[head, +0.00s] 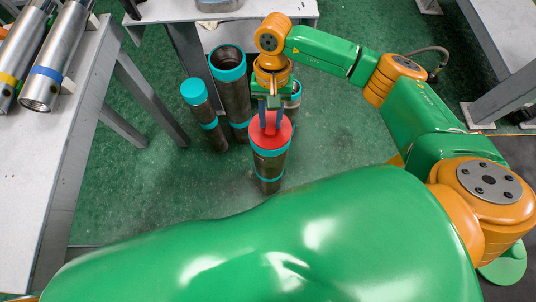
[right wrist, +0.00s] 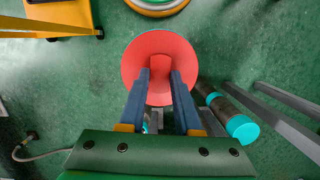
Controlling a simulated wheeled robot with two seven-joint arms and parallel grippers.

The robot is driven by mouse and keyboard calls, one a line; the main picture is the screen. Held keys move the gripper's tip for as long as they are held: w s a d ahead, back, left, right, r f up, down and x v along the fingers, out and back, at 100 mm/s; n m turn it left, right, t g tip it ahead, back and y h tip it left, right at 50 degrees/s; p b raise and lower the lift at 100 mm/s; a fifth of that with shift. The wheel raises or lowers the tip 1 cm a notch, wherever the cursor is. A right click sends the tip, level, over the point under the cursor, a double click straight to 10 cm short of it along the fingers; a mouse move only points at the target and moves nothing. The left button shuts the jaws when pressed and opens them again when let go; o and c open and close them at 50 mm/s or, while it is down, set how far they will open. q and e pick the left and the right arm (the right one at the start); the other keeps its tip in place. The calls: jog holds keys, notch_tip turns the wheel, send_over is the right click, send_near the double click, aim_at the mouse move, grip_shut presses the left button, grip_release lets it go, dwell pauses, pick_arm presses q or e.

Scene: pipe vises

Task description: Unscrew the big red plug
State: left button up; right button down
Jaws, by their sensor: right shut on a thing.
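The big red plug (head: 270,133) sits on top of an upright dark pipe with teal bands (head: 268,168) that stands on the green floor. In the right wrist view the plug (right wrist: 160,90) is a round red disc with a raised grip in its middle. My right gripper (head: 270,112) comes down from above, and its two blue fingers are shut on the plug's raised grip, one on each side. The right gripper (right wrist: 160,76) also shows in the right wrist view. The plug hides the pipe's mouth. My left gripper is not in view.
Several other teal-banded pipes stand close behind: an open wide one (head: 229,72), a teal-capped one (head: 197,100) and one partly hidden behind my gripper (head: 293,98). A grey table (head: 88,95) with shiny metal pipes is at left. Floor right of the plugged pipe is clear.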

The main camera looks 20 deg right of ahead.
jog(key=shift+f+b, duration=0.15)
jog(key=shift+b, duration=0.25)
jog(key=n+b, duration=0.3)
jog(key=shift+a+n+h, duration=0.1)
jog(key=shift+n+h, duration=0.2)
jog(key=shift+n, duration=0.1)
jog(key=shift+n+b, duration=0.3)
jog(key=shift+b, duration=0.2)
jog(key=shift+r, duration=0.25)
jog(key=n+b, duration=0.2)
jog(key=shift+a+f+n+h, duration=0.1)
jog(key=shift+f+n+h, duration=0.2)
jog(key=shift+n+h, duration=0.1)
jog(key=shift+r+n+b, duration=0.15)
jog(key=shift+n+b, duration=0.65)
jog(key=shift+n, duration=0.2)
jog(key=shift+r, duration=0.15)
